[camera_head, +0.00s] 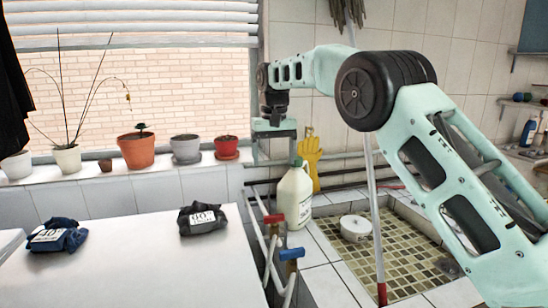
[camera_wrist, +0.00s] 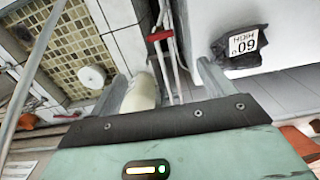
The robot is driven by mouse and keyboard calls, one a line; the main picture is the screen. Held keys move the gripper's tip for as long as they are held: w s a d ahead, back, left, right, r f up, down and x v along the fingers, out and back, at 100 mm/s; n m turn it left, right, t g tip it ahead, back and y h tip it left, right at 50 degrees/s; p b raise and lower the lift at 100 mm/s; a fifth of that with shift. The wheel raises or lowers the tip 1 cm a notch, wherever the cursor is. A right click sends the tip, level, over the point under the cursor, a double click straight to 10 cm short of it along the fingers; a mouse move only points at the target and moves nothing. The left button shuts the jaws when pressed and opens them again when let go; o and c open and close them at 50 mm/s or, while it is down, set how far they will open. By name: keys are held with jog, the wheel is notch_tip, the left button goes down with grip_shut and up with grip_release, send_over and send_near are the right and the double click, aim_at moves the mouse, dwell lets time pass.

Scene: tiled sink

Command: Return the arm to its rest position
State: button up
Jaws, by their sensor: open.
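My mint-green arm (camera_head: 440,170) reaches from the lower right up and across to the left in the head view. My gripper (camera_head: 272,160) hangs at its end, pointing down, above the pipes beside the sink. In the wrist view my gripper (camera_wrist: 165,72) shows its two fingers spread wide apart. It is open, and nothing is held between the fingers. A cream jug (camera_head: 294,196) stands on the tiles just right of and below my gripper; it also shows near one finger in the wrist view (camera_wrist: 140,94).
A white worktop (camera_head: 120,265) bears a black labelled cloth bundle (camera_head: 202,219) and a blue one (camera_head: 58,237). Several potted plants, including an orange pot (camera_head: 137,153), line the windowsill. A white round roll (camera_head: 355,228) lies in the tiled basin (camera_head: 400,262). A pole (camera_head: 374,210) stands before it.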

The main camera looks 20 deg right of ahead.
jog(key=shift+s, duration=0.1)
jog(key=s+a+f+n+y, duration=0.15)
jog(key=s+a, duration=0.45)
jog(key=s, duration=0.6)
jog(key=s+a+f+n, duration=0.1)
jog(key=s+a+n, duration=0.3)
jog(key=s, duration=0.9)
jog(key=s+d+f+n, duration=0.1)
jog(key=s+d+f, duration=0.1)
jog(key=s, duration=0.8)
jog(key=s+d+f+n, duration=0.1)
jog(key=s+f, duration=0.4)
jog(key=s, duration=0.6)
jog(key=shift+d+h, duration=0.35)
jog(key=shift+h, duration=0.1)
jog(key=shift+n, duration=0.25)
